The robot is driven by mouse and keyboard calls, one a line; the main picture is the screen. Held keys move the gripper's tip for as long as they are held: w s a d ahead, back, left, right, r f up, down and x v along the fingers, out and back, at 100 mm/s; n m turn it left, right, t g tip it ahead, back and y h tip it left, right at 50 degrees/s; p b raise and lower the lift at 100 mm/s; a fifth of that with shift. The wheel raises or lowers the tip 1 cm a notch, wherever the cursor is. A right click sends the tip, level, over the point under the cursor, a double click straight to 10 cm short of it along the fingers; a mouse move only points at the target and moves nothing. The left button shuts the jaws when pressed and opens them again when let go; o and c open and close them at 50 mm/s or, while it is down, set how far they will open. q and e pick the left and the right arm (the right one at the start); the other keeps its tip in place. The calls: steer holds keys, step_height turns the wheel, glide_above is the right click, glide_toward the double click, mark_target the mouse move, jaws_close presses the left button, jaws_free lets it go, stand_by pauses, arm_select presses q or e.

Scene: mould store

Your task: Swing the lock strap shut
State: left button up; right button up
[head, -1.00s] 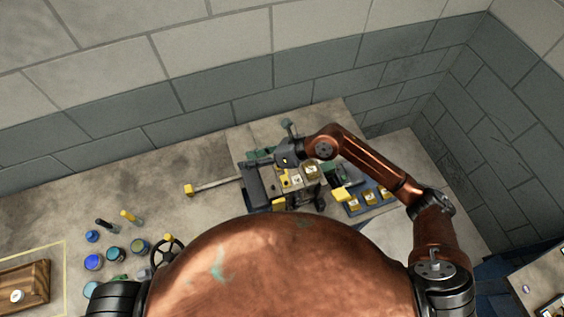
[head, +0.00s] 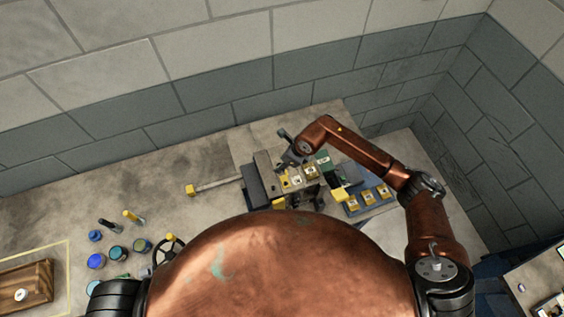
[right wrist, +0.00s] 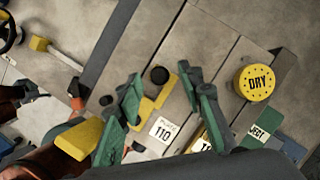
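The mould (head: 264,164) stands on the bench in the head view, its plates lying side by side. In the right wrist view its top (right wrist: 215,40) carries a yellow strap-like piece (right wrist: 183,80), probably the lock strap, beside a black round knob (right wrist: 160,75). Near it is a white "110" label (right wrist: 163,128). My right gripper (head: 290,160) is over the mould's top. In the right wrist view its green-padded fingers (right wrist: 164,84) are apart, on either side of the yellow piece and knob. I cannot tell whether they touch it. My left gripper is out of view.
A yellow-ended bar (head: 215,185) lies left of the mould. A blue tray (head: 371,204) with yellow blocks is at right. Several jars (head: 117,253) and a handwheel (head: 168,248) stand at left.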

steer(key=shift+f, duration=0.15)
steer(key=shift+c, duration=0.5)
jaws_close()
